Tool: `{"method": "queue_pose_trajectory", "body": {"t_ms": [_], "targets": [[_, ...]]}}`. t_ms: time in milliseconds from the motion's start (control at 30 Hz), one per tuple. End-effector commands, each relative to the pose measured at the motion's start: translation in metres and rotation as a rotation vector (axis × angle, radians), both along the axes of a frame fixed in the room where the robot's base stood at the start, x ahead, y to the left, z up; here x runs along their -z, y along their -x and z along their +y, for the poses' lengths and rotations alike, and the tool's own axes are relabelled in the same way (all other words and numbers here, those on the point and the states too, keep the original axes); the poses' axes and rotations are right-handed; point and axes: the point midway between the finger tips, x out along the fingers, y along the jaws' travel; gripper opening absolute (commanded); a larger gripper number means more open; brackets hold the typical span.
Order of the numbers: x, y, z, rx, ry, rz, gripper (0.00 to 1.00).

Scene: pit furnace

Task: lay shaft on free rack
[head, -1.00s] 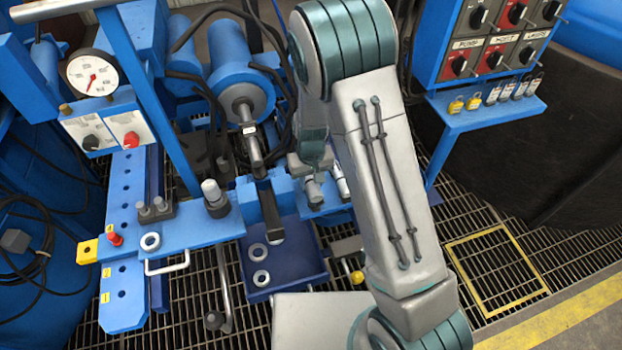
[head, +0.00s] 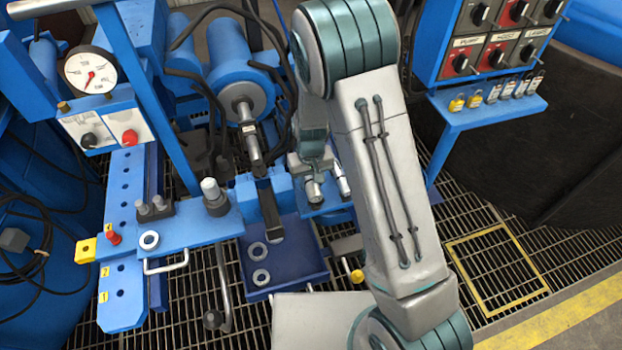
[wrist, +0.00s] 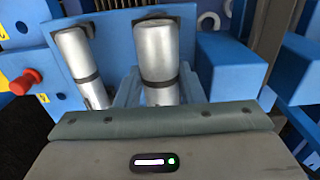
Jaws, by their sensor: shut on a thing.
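In the wrist view, a silver cylinder with a dark band, which looks like the shaft (wrist: 157,62), stands out straight ahead of my gripper's palm. A similar silver cylinder (wrist: 80,62) is to its left, slightly tilted and apart from it. My gripper (head: 312,165) is low behind my arm in the head view, over the blue bench by the two silver cylinder ends (head: 314,189). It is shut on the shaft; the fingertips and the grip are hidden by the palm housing. I cannot tell which blue support is the free rack.
A blue tray (head: 306,265) with two rings lies below the bench. A pressure gauge (head: 90,72), a red knob (head: 114,237) and upright pins (head: 213,197) stand to the left. A switch panel (head: 490,45) with padlocks is at the right. Grating floor is open at lower right.

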Motion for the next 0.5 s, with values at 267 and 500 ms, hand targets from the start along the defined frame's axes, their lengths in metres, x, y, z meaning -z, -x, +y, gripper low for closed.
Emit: {"method": "queue_pose_trajectory", "body": {"t_ms": [267, 500], "targets": [[0.0025, -0.001, 0.0004, 0.0, -0.001, -0.003, 0.0], [0.0025, -0.001, 0.0003, 0.0, -0.001, -0.003, 0.6]]}}
